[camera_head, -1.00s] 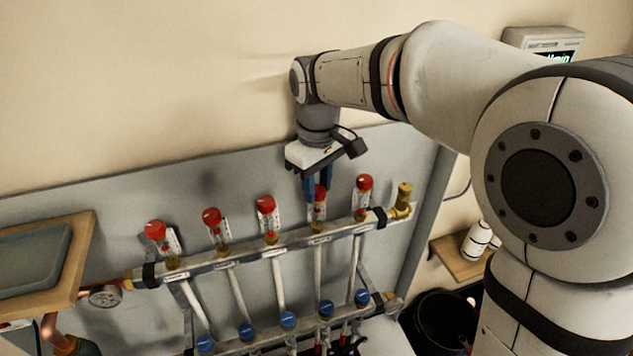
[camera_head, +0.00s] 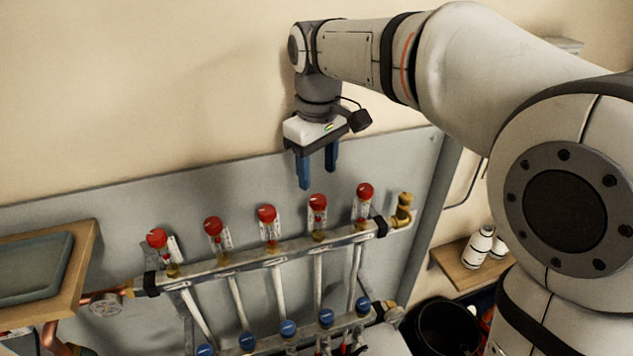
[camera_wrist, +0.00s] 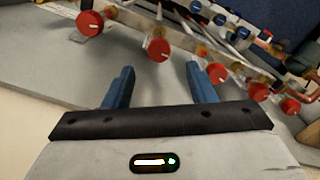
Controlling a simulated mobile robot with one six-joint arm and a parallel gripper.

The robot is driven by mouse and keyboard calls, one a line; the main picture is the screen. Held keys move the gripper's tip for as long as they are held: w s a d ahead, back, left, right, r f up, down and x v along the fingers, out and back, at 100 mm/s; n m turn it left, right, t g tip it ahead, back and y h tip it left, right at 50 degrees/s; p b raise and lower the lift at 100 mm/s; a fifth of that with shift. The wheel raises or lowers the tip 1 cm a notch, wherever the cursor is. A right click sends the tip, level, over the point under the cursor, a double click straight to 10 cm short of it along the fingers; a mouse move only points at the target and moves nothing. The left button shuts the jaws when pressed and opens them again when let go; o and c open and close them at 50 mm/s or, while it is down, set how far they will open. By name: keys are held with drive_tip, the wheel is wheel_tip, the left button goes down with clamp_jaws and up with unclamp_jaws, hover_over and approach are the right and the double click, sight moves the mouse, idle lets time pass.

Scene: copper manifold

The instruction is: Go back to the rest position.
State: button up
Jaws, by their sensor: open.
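My gripper (camera_head: 318,172) is open and empty, with two blue fingers pointing down. It is above the manifold (camera_head: 250,262), apart from it, in front of the grey back panel. The nearest red-capped flow meter (camera_head: 318,203) stands just below the fingers, with clear space between. Several red-capped flow meters stand in a row along the upper bar. In the wrist view the two fingers (camera_wrist: 160,85) are spread with nothing between them, and red caps (camera_wrist: 158,49) show beyond them.
A wooden shelf with a grey tray (camera_head: 35,262) juts out at the left. A small wooden shelf (camera_head: 462,272) with white bottles (camera_head: 479,243) is at the right, above a black bucket (camera_head: 445,330). The wall above the panel is bare.

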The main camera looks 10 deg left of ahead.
drive_tip(key=shift+r, duration=0.7)
drive_tip(key=s+d+f+m+t, duration=0.1)
drive_tip(key=s+d+m, duration=0.15)
drive_tip(key=d, duration=0.45)
drive_tip(key=s+d+f+m, duration=0.1)
drive_tip(key=d+m, duration=0.2)
drive_tip(key=d, duration=0.4)
drive_tip(key=s+d+f+m+t+p, duration=0.1)
drive_tip(key=s+d+f+m, duration=0.5)
drive_tip(key=s+d+f, duration=0.2)
drive_tip(key=s+d, duration=0.2)
drive_tip(key=d, duration=0.2)
drive_tip(key=shift+d+t, duration=0.3)
drive_tip(key=shift+d, duration=0.05)
